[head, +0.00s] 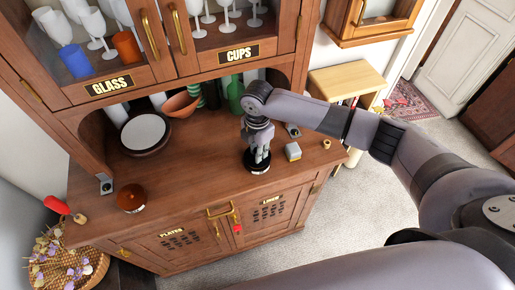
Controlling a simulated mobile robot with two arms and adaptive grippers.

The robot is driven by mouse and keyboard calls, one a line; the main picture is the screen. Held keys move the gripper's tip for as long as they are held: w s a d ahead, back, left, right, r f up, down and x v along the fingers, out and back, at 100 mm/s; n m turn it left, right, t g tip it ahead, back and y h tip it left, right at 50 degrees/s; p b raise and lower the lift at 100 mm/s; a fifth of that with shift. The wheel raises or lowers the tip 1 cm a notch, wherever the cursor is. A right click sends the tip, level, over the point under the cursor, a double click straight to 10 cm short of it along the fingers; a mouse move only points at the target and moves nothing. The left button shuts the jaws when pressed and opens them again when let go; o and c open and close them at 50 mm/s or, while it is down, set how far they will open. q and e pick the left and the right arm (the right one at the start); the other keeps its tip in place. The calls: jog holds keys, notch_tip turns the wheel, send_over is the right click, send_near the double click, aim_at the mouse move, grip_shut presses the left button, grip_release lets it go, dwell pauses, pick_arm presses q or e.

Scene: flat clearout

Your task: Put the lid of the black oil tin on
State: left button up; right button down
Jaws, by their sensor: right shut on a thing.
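My right gripper (261,157) reaches down over the right part of the cabinet's counter, fingers pointing down. It is shut on the black lid, which the fingers largely hide. A low, round black tin (257,168) with a pale rim shows right under the fingertips, on the counter. Lid and tin look like one dark shape from here; I cannot tell whether the lid is seated or just above the tin. My left gripper is not in view.
A brown round tin (131,198) stands at the counter's front left. Behind are a dark round dish (146,133), an orange bowl (181,105) and a green bottle (235,96). The front middle counter is clear.

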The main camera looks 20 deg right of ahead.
jog(key=shift+f+b, duration=0.35)
jog(key=shift+f, duration=0.25)
jog(key=shift+p, duration=0.6)
dwell(1.7)
jog(key=c, duration=1.4)
grip_release()
jog(key=shift+r, duration=0.15)
notch_tip(320, 180, up, 12)
jog(key=shift+a+f, duration=0.1)
jog(key=shift+f, duration=0.1)
